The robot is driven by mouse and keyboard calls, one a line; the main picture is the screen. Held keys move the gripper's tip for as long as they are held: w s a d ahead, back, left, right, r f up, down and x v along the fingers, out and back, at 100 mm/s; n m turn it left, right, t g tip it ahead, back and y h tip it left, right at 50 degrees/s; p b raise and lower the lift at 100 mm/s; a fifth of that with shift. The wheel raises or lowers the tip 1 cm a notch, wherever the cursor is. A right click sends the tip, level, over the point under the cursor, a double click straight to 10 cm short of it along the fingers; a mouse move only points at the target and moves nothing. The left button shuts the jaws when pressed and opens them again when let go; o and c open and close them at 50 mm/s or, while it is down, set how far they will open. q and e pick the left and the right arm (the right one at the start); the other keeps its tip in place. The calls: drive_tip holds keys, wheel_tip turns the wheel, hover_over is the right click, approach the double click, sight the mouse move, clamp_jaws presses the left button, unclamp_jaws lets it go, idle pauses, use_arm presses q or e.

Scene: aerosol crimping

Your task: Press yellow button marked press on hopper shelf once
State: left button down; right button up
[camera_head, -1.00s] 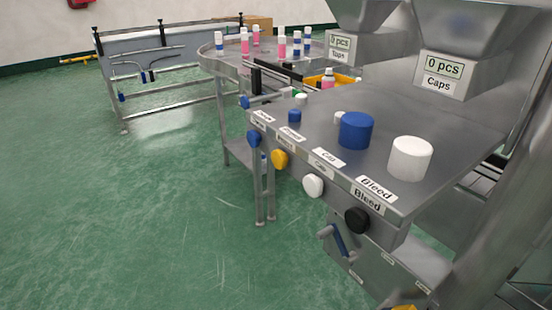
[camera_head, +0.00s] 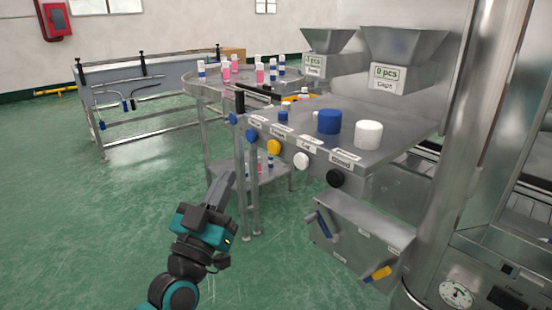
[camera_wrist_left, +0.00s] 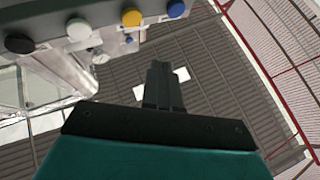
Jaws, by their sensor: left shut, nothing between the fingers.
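The hopper shelf (camera_head: 400,122) has a row of round buttons on its front edge. The yellow button (camera_head: 274,147) sits between a blue button (camera_head: 251,135) on its left and a white button (camera_head: 301,160) on its right. A black button (camera_head: 335,178) is farthest right. The label text near the yellow button is too small to read surely. My left gripper (camera_head: 229,176) is shut and empty, left of and below the yellow button, apart from it. In the left wrist view the fingers (camera_wrist_left: 163,68) point up, below the yellow button (camera_wrist_left: 131,17). My right gripper is not in view.
A blue cap (camera_head: 329,121) and a white cap (camera_head: 368,134) stand on the shelf. A round table (camera_head: 200,88) with several bottles is beyond. A lower panel (camera_head: 350,240) with handles hangs below the shelf. Green floor is free at left.

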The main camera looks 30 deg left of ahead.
sight(274, 147)
use_arm(q)
drive_tip(key=r, duration=0.1)
drive_tip(key=y, duration=0.1)
drive_tip(key=s+r+n, duration=0.1)
drive_tip(key=shift+s+a+r+t, duration=0.1)
drive_tip(key=shift+a+r+t, duration=0.2)
drive_tip(key=shift+a+t, duration=0.1)
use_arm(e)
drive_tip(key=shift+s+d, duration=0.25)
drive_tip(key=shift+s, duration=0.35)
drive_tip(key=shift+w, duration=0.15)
use_arm(q)
drive_tip(key=w+d, duration=0.3)
drive_tip(key=w, duration=0.5)
drive_tip(key=shift+d, duration=0.25)
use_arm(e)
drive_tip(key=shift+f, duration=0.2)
use_arm(q)
drive_tip(key=shift+w, duration=0.1)
drive_tip(key=shift+w, duration=0.1)
idle(0.7)
drive_tip(key=shift+w+d, duration=0.15)
drive_tip(key=shift+w, duration=0.1)
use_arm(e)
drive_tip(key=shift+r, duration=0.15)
